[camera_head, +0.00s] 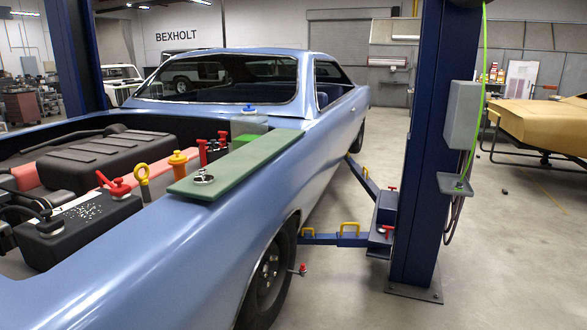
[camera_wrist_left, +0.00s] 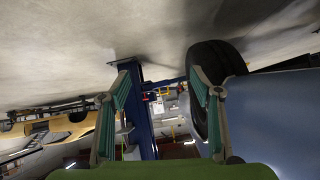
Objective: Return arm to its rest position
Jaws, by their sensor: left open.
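My left gripper (camera_wrist_left: 161,85) shows in the left wrist view, its two grey and teal fingers spread wide apart. Nothing is between the fingers. A green surface fills the bottom edge of that view; I cannot tell what it is. The wrist picture looks upside down, with the floor at the top. Beyond the fingers are a dark tyre (camera_wrist_left: 222,60) and a blue car panel (camera_wrist_left: 275,110). Neither arm shows in the head view, and my right gripper is in no view.
A blue car (camera_head: 200,235) with an open engine bay fills the left. A green board (camera_head: 240,160) lies along its fender, with a metal part (camera_head: 203,177) on it. A blue lift post (camera_head: 428,150) and lift arm (camera_head: 335,239) stand at the right.

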